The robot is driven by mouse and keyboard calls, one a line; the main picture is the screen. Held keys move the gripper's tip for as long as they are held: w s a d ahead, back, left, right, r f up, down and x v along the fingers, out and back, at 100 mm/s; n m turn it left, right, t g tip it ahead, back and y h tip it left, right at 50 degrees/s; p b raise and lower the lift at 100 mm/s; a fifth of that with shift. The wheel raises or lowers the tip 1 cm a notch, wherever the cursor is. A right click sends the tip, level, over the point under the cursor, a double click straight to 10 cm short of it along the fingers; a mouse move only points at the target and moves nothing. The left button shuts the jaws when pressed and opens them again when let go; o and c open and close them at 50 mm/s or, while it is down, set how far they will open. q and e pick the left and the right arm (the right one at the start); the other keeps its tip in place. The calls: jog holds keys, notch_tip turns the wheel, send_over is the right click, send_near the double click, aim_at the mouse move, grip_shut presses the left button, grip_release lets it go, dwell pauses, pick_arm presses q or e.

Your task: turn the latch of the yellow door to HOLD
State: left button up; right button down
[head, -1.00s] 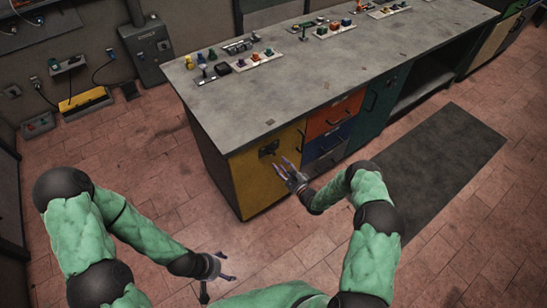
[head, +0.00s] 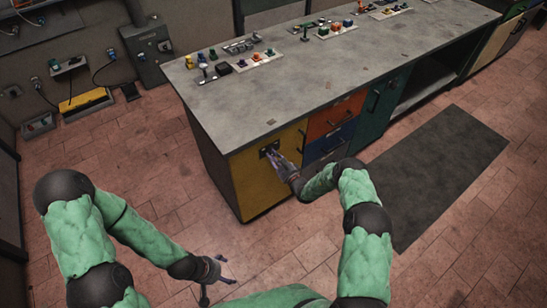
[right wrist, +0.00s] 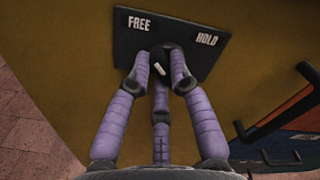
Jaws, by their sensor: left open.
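The yellow door (head: 258,190) is at the near end of the workbench, and it fills much of the right wrist view (right wrist: 75,70). Its dark plate (right wrist: 172,25) reads FREE at left and HOLD at right. The black latch (right wrist: 160,52) sits low on the plate, partly hidden by my fingers; a white mark shows on it, but its exact setting is unclear. My right gripper (right wrist: 163,72) has its fingertips around the latch; I cannot tell whether they grip it. It also shows at the door in the head view (head: 273,155). My left gripper (head: 225,270) is open and empty, low over the floor.
Right of the yellow door are an orange drawer (head: 333,115), a blue drawer (head: 330,141) and a green door (head: 376,110). A black handle (right wrist: 280,110) juts out near my right fingers. Small parts lie on the worktop (head: 300,75). A dark mat (head: 435,175) covers the floor.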

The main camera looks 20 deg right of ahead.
jog(key=shift+m, duration=0.3)
jog(key=m+b, duration=0.2)
jog(key=m, duration=0.6)
jog(key=shift+d+r, duration=0.1)
jog(key=shift+r, duration=0.05)
jog(key=m+b, duration=0.1)
jog(key=m, duration=0.3)
jog(key=shift+d+m, duration=0.15)
jog(key=shift+m, duration=0.15)
jog(key=m, duration=0.4)
jog(key=shift+w+d+r+m+b, duration=0.1)
jog(key=shift+m+b, duration=0.2)
jog(key=c, duration=1.1)
grip_release()
